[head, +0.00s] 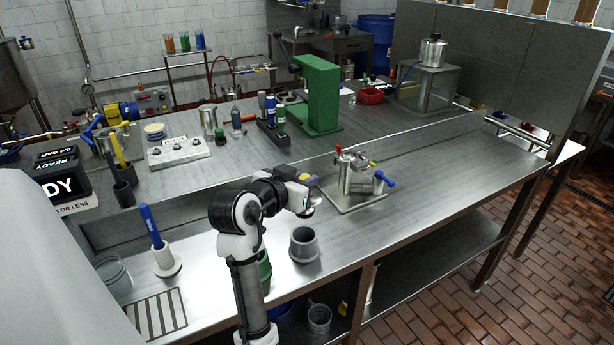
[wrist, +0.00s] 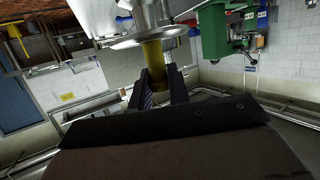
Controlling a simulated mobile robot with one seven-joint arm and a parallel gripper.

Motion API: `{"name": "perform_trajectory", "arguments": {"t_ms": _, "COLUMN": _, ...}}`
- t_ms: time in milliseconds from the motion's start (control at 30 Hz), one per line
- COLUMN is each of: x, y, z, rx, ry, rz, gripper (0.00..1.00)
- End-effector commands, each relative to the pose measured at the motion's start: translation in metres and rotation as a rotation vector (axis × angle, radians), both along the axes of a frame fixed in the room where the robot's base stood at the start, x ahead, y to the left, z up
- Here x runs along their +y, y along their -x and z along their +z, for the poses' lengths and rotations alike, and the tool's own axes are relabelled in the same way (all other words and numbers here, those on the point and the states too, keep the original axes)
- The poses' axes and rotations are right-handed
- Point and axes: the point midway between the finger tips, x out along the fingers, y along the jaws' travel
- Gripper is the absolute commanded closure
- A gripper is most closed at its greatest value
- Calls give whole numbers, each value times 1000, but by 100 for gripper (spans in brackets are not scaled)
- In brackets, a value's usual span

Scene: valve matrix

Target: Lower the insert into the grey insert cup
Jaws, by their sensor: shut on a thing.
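The grey insert cup (head: 304,246) stands upright on the front bench, its dark mouth facing up. My gripper (head: 309,201) is above the bench, a little above and beside the cup's far right side in the head view. In the wrist view my gripper (wrist: 163,88) is shut on the insert's yellow stem (wrist: 153,58). A shiny metal disc (wrist: 135,39) sits at the stem's end. In the head view only a small pale part of the insert (head: 315,202) shows by the fingers. The cup cannot be made out in the wrist view.
A metal valve body with red and blue handles (head: 354,172) stands on a plate behind and right of the cup. A green cup (head: 264,268) is partly hidden by my arm. A blue-handled brush in a white holder (head: 166,262) stands left. The bench right of the cup is clear.

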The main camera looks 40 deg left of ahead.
Motion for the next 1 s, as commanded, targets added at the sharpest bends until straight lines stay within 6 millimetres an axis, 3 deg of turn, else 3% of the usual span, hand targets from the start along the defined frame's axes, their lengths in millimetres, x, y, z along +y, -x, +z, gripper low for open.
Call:
{"name": "perform_trajectory", "arguments": {"t_ms": 400, "x": -1, "y": 2, "z": 1, "rx": 1, "ry": -4, "rz": 0, "gripper": 100}}
{"name": "perform_trajectory", "arguments": {"t_ms": 1000, "x": -1, "y": 2, "z": -31, "rx": 0, "ry": -5, "rz": -1, "gripper": 100}}
